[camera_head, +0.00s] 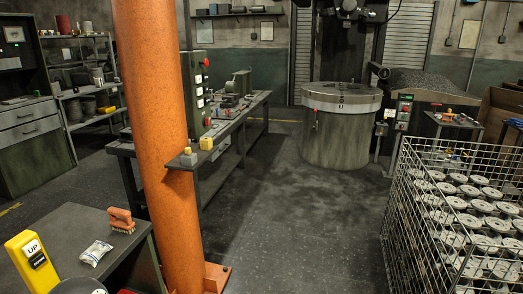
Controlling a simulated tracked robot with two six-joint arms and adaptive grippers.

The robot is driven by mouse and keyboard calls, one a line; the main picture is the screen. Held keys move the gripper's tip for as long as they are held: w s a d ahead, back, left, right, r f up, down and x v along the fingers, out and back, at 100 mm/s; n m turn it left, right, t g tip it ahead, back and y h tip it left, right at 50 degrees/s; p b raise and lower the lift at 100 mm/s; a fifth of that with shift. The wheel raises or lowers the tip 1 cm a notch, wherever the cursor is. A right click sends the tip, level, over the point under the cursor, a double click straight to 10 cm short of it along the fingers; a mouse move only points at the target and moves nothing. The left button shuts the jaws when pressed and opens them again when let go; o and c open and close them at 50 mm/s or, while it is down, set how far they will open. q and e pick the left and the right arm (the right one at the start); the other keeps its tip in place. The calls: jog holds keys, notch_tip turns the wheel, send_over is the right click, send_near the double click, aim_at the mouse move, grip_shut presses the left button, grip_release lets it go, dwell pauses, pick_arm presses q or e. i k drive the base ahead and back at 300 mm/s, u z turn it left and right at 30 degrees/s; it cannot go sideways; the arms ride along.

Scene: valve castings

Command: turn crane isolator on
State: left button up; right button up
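I cannot tell for certain which thing is the crane isolator. A thick orange column (160,130) stands close in front of me on an orange foot plate. Behind it, partly hidden, is a tall green control box (196,88) with a red button and several pale labelled switches. A yellow pendant (32,262) with a label reading "UP" and a black switch stands at the lower left. A green and grey box (404,112) with a red part stands right of the round machine. Switch positions are too small to read. Neither of my grippers is in view.
A dark table (75,225) at lower left holds a brush (121,220) and a small packet (96,252). A long workbench (225,130) runs behind the column. A wire cage (395,235) of castings fills the right. Open floor (300,220) lies between, up to the round machine (341,135).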

aim_at(206, 121)
jog(key=u, duration=0.4)
jog(key=i, duration=1.05)
jog(key=z, duration=0.95)
jog(key=i, duration=3.05)
jog(key=u, duration=0.1)
